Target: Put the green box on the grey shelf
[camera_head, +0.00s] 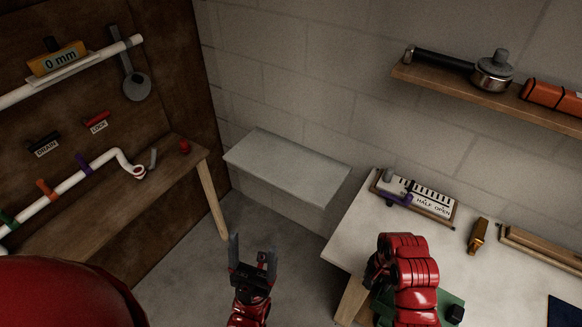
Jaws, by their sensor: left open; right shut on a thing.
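The grey shelf (290,165) is fixed to the block wall at the centre, and its top is empty. The green box (447,303) is at the lower right, over the white table, mostly hidden behind my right arm. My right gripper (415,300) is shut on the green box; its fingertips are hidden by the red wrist. I cannot tell whether the box touches the table. My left gripper (253,258) is open and empty, fingers pointing up the picture, below the grey shelf in the picture.
The white table (350,235) holds a "HALF OPEN" board (430,202), a brass-coloured piece (478,236) and a wooden tray (540,250). A wooden shelf (450,85) with a pan (493,70) hangs upper right. A wooden bench (100,200) with pipes stands left.

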